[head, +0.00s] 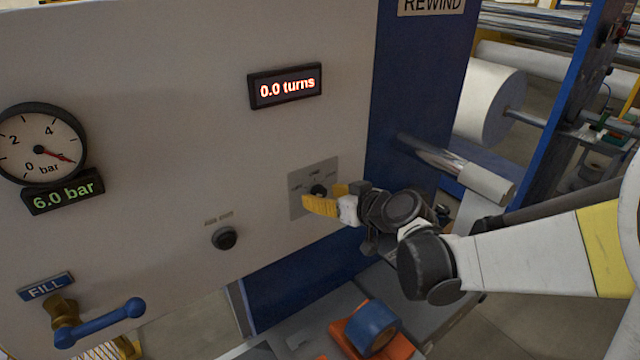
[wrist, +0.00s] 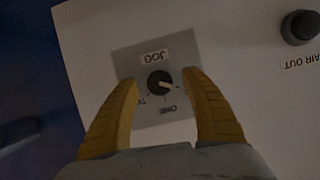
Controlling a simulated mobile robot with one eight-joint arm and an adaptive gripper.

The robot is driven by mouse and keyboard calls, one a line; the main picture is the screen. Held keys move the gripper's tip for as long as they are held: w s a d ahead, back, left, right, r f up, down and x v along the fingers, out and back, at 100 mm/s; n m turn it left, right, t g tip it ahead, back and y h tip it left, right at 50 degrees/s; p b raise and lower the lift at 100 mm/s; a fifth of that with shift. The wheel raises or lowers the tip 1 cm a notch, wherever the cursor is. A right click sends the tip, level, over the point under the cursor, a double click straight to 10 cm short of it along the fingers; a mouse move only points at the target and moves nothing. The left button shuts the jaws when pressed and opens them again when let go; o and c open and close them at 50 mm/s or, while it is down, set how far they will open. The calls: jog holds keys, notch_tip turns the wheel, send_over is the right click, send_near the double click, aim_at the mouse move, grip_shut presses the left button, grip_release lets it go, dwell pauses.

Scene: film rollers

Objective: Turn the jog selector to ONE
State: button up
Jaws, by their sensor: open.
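The jog selector is a small round black knob (wrist: 160,82) with a light pointer mark, on a grey square plate (wrist: 128,62) labelled JOG. In the wrist view, which shows the panel upside down, the mark points right and slightly down, while the ONE label is below the knob. Other position labels are too small or hidden to read surely. In the head view the plate (head: 298,207) is partly covered by my gripper (head: 324,198). My gripper is open, its yellow fingers (wrist: 161,80) on either side of the knob, seemingly without touching it.
A black AIR OUT button (wrist: 300,27) is beside the plate; it also shows in the head view (head: 224,238). The panel holds a 0.0 turns display (head: 285,86), a pressure gauge (head: 40,146) and a blue FILL handle (head: 100,322). A blue roller (head: 373,327) lies below.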

jog(key=shift+w+a+f, duration=0.25)
jog(key=shift+w+a, duration=0.05)
jog(key=shift+w, duration=0.2)
jog(key=c, duration=1.2)
jog(key=shift+m, duration=0.3)
jog(key=shift+d+m+g+y+b, duration=0.1)
jog(key=shift+m+g+y+b, duration=0.3)
jog(key=shift+m+y+b, duration=0.3)
jog(key=shift+f+m+g+y+b, duration=0.1)
jog(key=shift+m+g+y+b, duration=0.2)
jog(key=shift+m+y+b, duration=1.5)
jog(key=shift+m+b, duration=0.65)
jog(key=shift+m, duration=0.65)
